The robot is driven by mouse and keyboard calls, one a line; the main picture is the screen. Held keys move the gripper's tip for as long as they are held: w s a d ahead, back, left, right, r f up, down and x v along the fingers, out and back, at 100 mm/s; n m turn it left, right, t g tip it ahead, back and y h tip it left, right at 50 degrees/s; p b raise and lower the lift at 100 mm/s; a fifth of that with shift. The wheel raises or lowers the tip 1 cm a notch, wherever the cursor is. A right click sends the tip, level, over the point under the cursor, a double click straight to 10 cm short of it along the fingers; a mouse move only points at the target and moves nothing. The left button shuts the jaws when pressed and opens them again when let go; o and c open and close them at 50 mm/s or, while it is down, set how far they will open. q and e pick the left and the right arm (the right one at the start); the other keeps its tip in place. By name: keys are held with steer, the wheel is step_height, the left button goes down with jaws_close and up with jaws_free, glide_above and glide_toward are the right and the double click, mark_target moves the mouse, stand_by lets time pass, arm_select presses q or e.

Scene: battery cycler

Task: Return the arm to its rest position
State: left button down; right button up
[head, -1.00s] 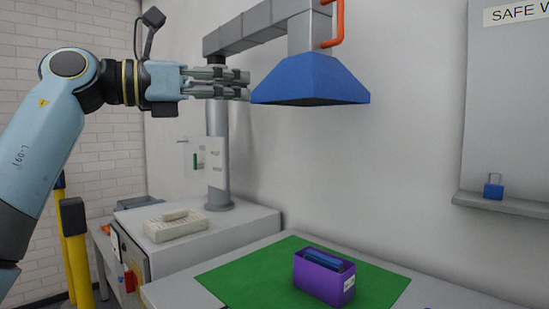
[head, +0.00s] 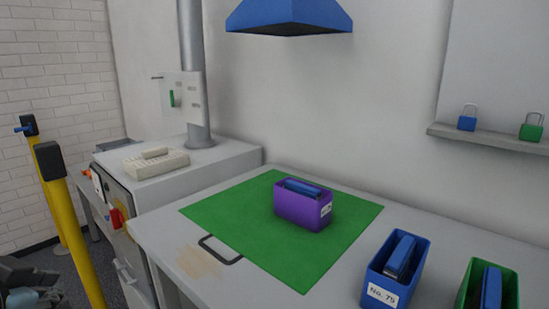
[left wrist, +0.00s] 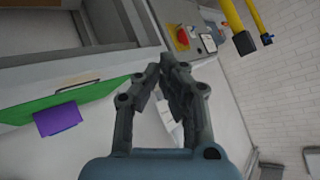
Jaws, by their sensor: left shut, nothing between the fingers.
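My left gripper (left wrist: 160,75) shows in the left wrist view with its fingers together and nothing between them. In the head view, dark parts of my left gripper (head: 28,284) show at the bottom left corner, low beside the yellow posts and apart from the table. Most of that arm is out of the picture. My right gripper is in neither view.
A purple bin (head: 300,212) with a blue item stands on the green mat (head: 225,213). Blue (head: 375,283) and green (head: 510,290) bins stand at front right. A yellow post (head: 82,240) is near my left gripper. A blue hood (head: 290,17) hangs above.

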arm_select(q)
steer(key=s+d+f+n+g+h, duration=0.1)
steer(key=s+d+f+g+h, duration=0.2)
steer(key=s, duration=0.4)
steer(key=s+d+f+g, duration=0.2)
steer(key=s+f+g, duration=0.1)
steer(key=s+f, duration=0.35)
steer(key=s+a+f+g+b, duration=0.1)
steer(key=s+f, duration=0.1)
steer(key=f, duration=1.2)
steer(key=s+a+f+g+b, duration=0.1)
steer(key=s+a+f, duration=0.1)
steer(key=f, duration=1.3)
steer(key=s+f+b, duration=0.1)
steer(key=s+f, duration=1.4)
steer(key=s, duration=0.2)
steer(key=shift+a+f+n+g, duration=0.15)
steer(key=shift+a+n+g, duration=0.15)
steer(key=shift+g, duration=0.1)
steer(key=shift+b, duration=0.3)
